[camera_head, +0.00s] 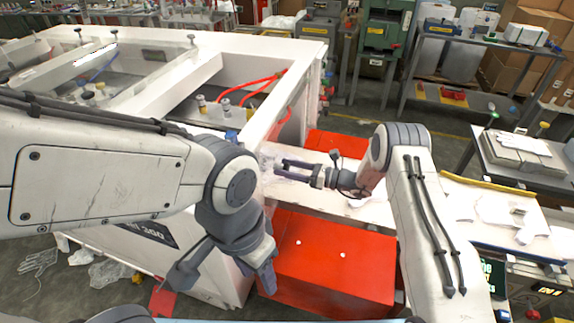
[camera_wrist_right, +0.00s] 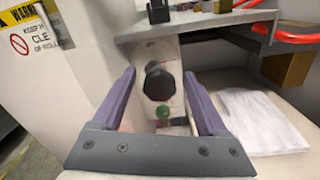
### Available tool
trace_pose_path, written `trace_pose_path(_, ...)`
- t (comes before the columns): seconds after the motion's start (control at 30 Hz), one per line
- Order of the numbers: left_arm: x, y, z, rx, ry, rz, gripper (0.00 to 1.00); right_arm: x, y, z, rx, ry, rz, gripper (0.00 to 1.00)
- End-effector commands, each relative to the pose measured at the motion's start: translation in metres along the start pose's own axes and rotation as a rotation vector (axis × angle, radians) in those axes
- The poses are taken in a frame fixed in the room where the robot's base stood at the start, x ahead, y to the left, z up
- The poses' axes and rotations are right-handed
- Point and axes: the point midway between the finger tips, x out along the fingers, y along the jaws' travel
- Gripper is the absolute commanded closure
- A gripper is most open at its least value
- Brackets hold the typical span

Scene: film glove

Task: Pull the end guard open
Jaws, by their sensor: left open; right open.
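The white machine (camera_head: 290,45) fills the left and middle of the head view, with its end facing right. I cannot tell surely which panel is the end guard. A black round knob (camera_wrist_right: 159,84) sits on a pale plate at the machine's end in the right wrist view, with a green button (camera_wrist_right: 162,112) below it. My right gripper (camera_head: 284,168) is open and points at the machine's end. In the wrist view its fingers (camera_wrist_right: 164,100) stand either side of the knob; contact is not clear. My left gripper (camera_head: 222,282) is open and empty, low beside the machine.
Red boxes (camera_head: 330,262) stand below the white work surface beside the machine. White gloves (camera_head: 525,222) lie on the right table. A white cloth or paper stack (camera_wrist_right: 262,122) lies right of my fingers. A warning label (camera_wrist_right: 36,32) is on the white panel at left.

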Motion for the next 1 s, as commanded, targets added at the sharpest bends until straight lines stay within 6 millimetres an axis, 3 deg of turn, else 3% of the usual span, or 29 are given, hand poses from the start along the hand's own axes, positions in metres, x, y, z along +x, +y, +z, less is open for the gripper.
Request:
trace_pose_path(0.27,-0.0004,0.0,0.0,0.0,0.0,0.0,0.5,0.0024,0.0,-0.0002,-0.001,0.0,0.0,0.24)
trace_pose_path(0.37,-0.0004,0.0,0.0,0.0,0.0,0.0,0.5,0.0021,0.0,-0.0001,0.0,0.0,0.0,0.55)
trace_pose_path(0.47,-0.0004,0.0,0.0,0.0,0.0,0.0,0.5,0.0019,0.0,-0.0001,0.0,0.0,0.0,0.93)
trace_pose_path(0.5,-0.0004,0.0,0.0,0.0,0.0,0.0,0.5,0.0019,0.0,0.0,0.0,0.0,0.0,1.0)
trace_pose_path(1.0,-0.0005,0.0,0.0,0.0,0.0,0.0,0.5,0.0012,-0.0003,0.0002,-0.001,0.0,-0.001,1.0)
